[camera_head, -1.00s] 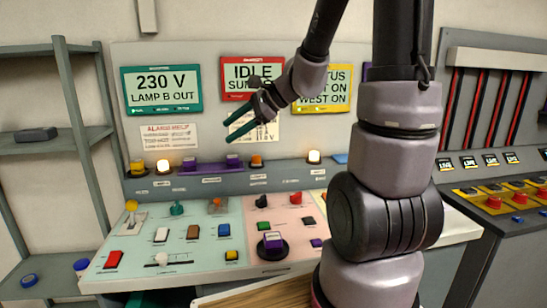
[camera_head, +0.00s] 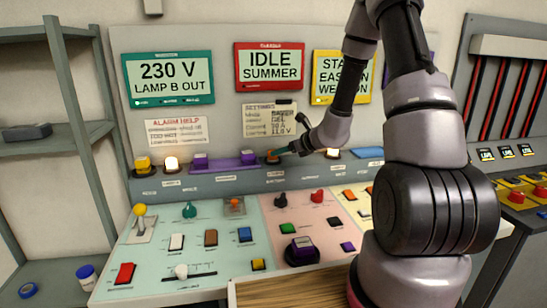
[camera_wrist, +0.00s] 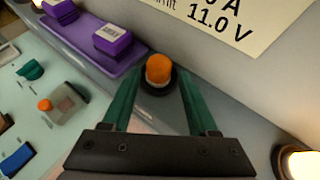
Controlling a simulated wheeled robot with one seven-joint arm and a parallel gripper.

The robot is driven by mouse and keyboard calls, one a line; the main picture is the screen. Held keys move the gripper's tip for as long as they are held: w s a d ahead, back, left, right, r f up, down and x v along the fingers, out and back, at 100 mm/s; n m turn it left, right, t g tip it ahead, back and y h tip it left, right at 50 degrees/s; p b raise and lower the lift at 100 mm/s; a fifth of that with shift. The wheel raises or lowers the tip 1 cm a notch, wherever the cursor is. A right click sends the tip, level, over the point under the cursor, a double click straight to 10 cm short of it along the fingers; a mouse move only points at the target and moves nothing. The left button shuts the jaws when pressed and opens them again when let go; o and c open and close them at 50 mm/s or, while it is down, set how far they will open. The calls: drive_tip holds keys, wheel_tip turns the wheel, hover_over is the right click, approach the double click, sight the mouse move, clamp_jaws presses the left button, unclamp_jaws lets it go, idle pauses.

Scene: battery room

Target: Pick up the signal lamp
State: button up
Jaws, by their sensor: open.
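An orange-domed lamp (camera_head: 272,157) with a dark base stands on the console's upper ledge, right of a purple tray. In the wrist view the orange lamp (camera_wrist: 158,70) is upright between the tips of my gripper (camera_wrist: 160,88). The green fingers are apart, one on each side of its dark base. I cannot tell whether either finger touches it. In the head view my gripper (camera_head: 280,153) reaches the lamp from the right. A yellow lamp (camera_head: 143,165) and two lit lamps, left (camera_head: 171,163) and right (camera_head: 333,153), stand on the same ledge.
The purple tray (camera_wrist: 78,45) holds two purple blocks close to the left finger. The wall panel with a paper notice (camera_wrist: 225,25) rises just behind the lamp. The sloped console (camera_head: 160,240) carries buttons, knobs and levers. A wooden surface (camera_head: 300,292) lies in front.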

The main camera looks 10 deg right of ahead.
drive_tip(key=x, duration=0.5)
drive_tip(key=shift+w+a, duration=0.15)
clamp_jaws()
drive_tip(key=shift+r, duration=0.15)
